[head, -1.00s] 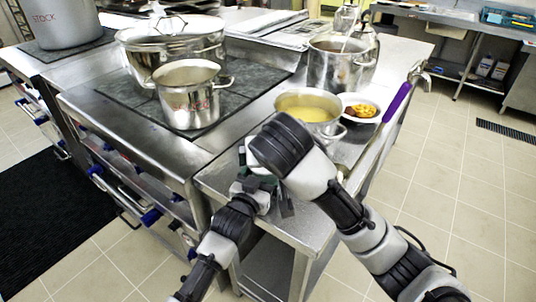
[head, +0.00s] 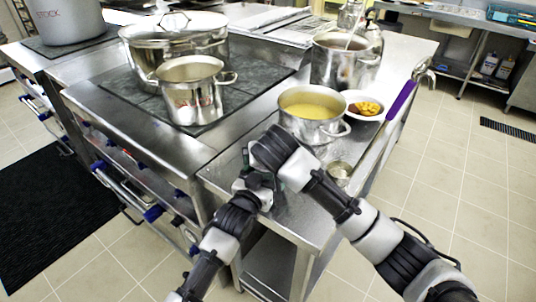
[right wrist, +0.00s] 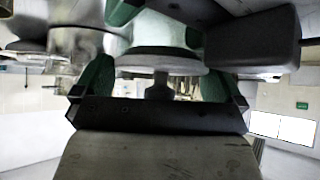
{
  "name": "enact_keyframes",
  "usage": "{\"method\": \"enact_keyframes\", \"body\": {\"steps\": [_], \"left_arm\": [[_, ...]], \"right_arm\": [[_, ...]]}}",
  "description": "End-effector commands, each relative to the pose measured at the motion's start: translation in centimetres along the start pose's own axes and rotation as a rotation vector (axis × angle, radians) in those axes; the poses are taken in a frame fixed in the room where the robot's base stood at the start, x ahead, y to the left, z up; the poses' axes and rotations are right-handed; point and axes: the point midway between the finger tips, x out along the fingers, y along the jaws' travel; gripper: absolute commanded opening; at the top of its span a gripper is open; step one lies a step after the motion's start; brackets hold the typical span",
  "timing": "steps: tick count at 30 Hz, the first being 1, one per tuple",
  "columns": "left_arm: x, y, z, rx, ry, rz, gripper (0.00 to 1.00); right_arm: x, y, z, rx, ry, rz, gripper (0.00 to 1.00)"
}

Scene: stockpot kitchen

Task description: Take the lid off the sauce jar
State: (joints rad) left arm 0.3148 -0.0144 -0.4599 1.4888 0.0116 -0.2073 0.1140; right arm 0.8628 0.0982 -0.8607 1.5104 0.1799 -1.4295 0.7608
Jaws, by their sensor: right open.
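The sauce jar (right wrist: 158,28) shows in the right wrist view as a pale, rounded body with a wider pale lid (right wrist: 160,58) below it in that picture. In the head view the jar is mostly hidden among my grippers. My left gripper (head: 264,184) is at the near end of the steel counter; its green pads sit against both sides of the jar body, so it looks shut on it. My right gripper (right wrist: 155,82) is open, with a green finger on each side of the lid and a visible gap. Its fingertips are hidden by my wrist in the head view.
A pot of yellow soup (head: 312,108), a plate of food (head: 362,106) and a purple-handled ladle (head: 402,100) lie just beyond on the counter (head: 318,220). A stock pot (head: 190,95) and a large lidded pot (head: 165,42) stand on the stove.

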Motion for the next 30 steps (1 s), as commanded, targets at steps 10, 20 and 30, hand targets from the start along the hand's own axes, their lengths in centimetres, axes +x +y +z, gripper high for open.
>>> {"method": "enact_keyframes", "body": {"steps": [10,20,30], "left_arm": [[-0.01,-0.01,0.07,0.000,-0.002,0.000,0.42],[-0.01,-0.02,0.07,0.000,-0.002,0.000,0.42],[-0.01,-0.03,0.07,0.001,-0.002,0.000,0.42]], "right_arm": [[-0.04,-0.01,-0.01,0.000,0.000,0.000,0.63],[-0.04,-0.02,-0.02,0.000,0.000,0.000,0.60],[-0.42,-0.03,-0.42,0.000,0.001,0.000,0.60]]}}
